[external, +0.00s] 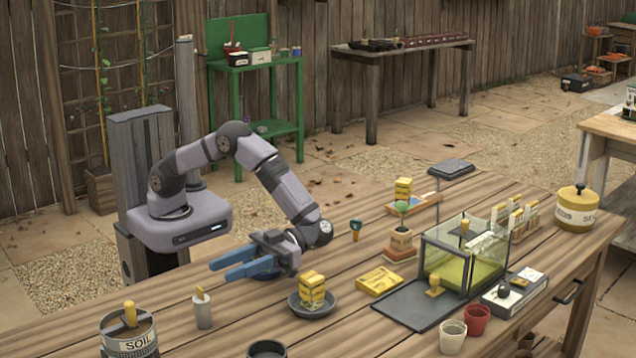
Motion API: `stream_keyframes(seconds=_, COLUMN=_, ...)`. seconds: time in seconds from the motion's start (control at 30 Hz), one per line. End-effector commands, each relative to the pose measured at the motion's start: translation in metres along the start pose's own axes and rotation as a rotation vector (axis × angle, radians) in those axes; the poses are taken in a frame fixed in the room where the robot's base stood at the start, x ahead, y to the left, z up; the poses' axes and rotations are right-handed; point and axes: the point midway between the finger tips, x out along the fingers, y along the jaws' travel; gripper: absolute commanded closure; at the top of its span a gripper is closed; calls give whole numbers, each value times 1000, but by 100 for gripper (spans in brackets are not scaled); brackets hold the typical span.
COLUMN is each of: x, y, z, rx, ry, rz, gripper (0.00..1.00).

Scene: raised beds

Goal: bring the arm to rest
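My gripper (221,270) has two blue fingers that point left, low over the wooden workbench (160,310). The fingers lie apart with a gap between them, and I see nothing held there. My arm bends up from its base at the left and down to the gripper. A dark blue round thing shows partly below the gripper, mostly hidden by it. I cannot tell how high the fingers are above the bench.
A grey dish (312,307) with stacked yellow blocks (312,287) stands right of my gripper. A small pale bottle (203,310) and a soil tin (128,338) stand in front. A glass tank (465,255) and seed packets (515,220) are farther right.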

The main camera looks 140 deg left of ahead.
Motion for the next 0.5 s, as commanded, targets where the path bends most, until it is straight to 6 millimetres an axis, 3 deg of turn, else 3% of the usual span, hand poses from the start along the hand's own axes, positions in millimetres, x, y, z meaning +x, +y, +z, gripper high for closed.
stream_keyframes(seconds=0.5, x=1, y=-4, z=-4, rx=9, ry=-6, rz=-20, gripper=63)
